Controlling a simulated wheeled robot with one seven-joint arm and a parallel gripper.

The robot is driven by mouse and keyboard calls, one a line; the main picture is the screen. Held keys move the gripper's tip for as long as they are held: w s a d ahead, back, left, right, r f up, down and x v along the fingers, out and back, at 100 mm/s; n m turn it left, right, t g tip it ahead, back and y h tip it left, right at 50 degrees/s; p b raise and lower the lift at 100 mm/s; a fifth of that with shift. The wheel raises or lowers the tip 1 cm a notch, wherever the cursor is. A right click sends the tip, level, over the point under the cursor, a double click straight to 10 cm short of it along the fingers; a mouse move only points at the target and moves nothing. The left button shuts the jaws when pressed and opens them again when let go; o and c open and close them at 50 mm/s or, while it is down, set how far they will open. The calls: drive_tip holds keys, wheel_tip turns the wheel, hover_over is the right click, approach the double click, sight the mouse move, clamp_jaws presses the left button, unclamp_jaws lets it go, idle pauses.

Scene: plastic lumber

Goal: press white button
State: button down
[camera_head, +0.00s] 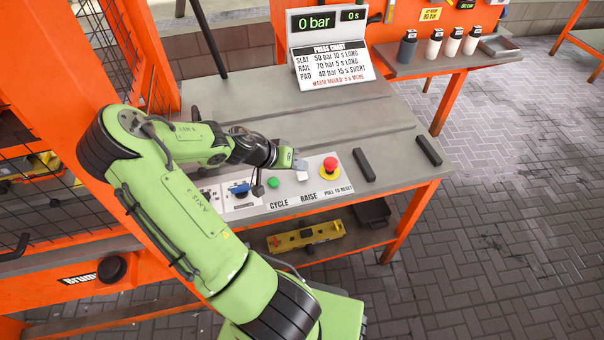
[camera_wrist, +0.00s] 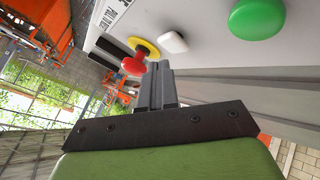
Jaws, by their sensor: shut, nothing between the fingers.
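The white button (camera_head: 302,177) is a small square cap on the pale control panel, above the word RAISE. It also shows in the wrist view (camera_wrist: 172,42), just beyond the fingertips. My gripper (camera_head: 302,163) is shut and empty, reaching in from the left close to the white button. In the wrist view its dark fingers (camera_wrist: 157,66) are together, with their tips between the red button and the white one. A small gap shows between tips and white button; their height over the panel is hard to tell.
A round green button (camera_head: 273,182) sits left of the white one, and a red mushroom button (camera_head: 330,164) sits right of it. A blue switch (camera_head: 239,188) is farther left. Two dark bars (camera_head: 428,150) lie at the right. The display (camera_head: 325,20) reads 0 bar, 0 s.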

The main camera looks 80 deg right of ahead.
sight(298, 175)
drive_tip(key=shift+f, duration=0.15)
drive_tip(key=shift+f+b, duration=0.3)
drive_tip(key=shift+b, duration=0.2)
drive_tip(key=shift+f+b, duration=0.45)
idle(0.6)
drive_tip(key=shift+r+p, duration=0.6)
drive_tip(key=shift+r, duration=0.3)
wheel_tip(298, 175, up, 5)
drive_tip(key=p, duration=0.3)
drive_tip(key=shift+r+p, duration=0.1)
drive_tip(key=shift+p, duration=0.3)
idle(0.5)
